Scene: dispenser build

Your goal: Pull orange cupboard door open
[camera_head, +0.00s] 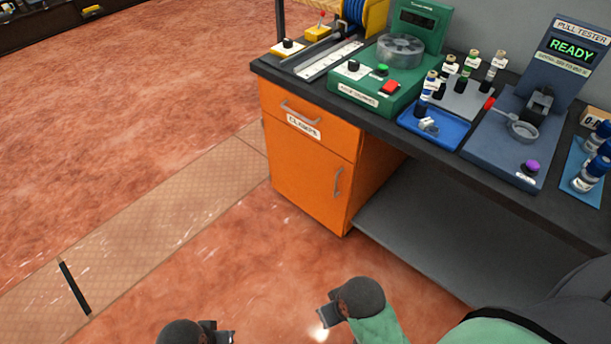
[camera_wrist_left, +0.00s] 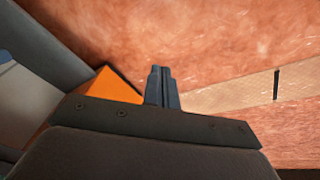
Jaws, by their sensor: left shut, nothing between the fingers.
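The orange cupboard door (camera_head: 300,185) is the lower front panel of the orange cabinet under the workbench in the head view. It sits closed, flush with the cabinet front. Its vertical metal handle (camera_head: 338,182) is near its right edge. My left gripper (camera_head: 226,337) is at the bottom edge of the head view, well in front of the cabinet and apart from it. In the left wrist view its fingers (camera_wrist_left: 161,84) are together and empty, with an orange cabinet corner (camera_wrist_left: 108,88) to their left. My right gripper (camera_head: 326,313) is low in front of the cabinet, touching nothing visible; its jaw gap is unclear.
Above the door is a closed orange drawer (camera_head: 285,107) labelled CLAMPS. The dark workbench top (camera_head: 460,165) carries a green machine (camera_head: 375,95), a blue tray (camera_head: 437,135) and a pull tester (camera_head: 515,130). A grey lower shelf (camera_head: 420,225) extends right. The red floor before the cabinet is clear.

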